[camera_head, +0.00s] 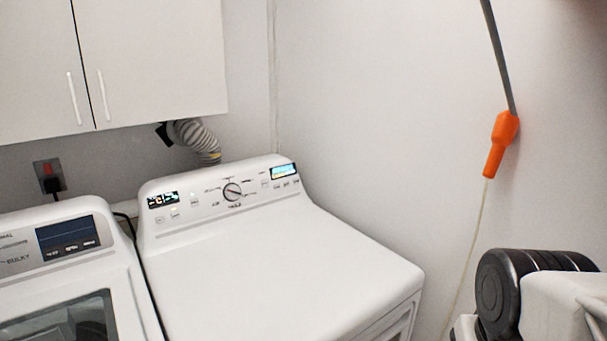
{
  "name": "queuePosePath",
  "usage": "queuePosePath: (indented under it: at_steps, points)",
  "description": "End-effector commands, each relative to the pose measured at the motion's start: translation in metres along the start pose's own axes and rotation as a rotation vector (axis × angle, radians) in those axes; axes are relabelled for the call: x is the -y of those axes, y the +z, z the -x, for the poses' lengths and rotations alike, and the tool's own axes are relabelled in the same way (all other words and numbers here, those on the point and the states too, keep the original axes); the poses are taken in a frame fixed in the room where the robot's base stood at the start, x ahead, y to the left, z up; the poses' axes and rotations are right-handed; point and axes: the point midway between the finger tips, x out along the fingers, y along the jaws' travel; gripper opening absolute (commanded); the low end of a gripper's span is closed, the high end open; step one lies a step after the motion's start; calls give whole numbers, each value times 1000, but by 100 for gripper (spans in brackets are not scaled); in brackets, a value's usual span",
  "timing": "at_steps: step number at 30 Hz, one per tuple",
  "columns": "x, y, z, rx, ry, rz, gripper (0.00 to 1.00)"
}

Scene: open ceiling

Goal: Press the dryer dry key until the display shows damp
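The white dryer (285,265) stands in the middle of the head view, with its sloped control panel (213,209) along the back. A round dial (232,191) sits mid-panel. A dark display (162,200) with light digits is at the panel's left, with small keys (174,212) below it. The lettering is too small to read, so I cannot tell which key is the dry key or whether damp shows. My gripper is not in view.
A washer (62,262) stands close on the dryer's left. White cabinets (150,60) hang above. A ribbed hose (198,138) runs behind the dryer. An orange handle (502,140) hangs at right. A black ribbed part and a white part fill the lower right. The dryer top is clear.

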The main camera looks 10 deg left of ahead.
Motion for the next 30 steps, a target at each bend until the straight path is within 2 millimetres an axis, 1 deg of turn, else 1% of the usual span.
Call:
queuePosePath:
  at_steps: [1,2,3,30]
  points:
    - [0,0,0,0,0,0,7]
    - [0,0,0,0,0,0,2]
    - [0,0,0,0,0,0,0]
    - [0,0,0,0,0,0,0]
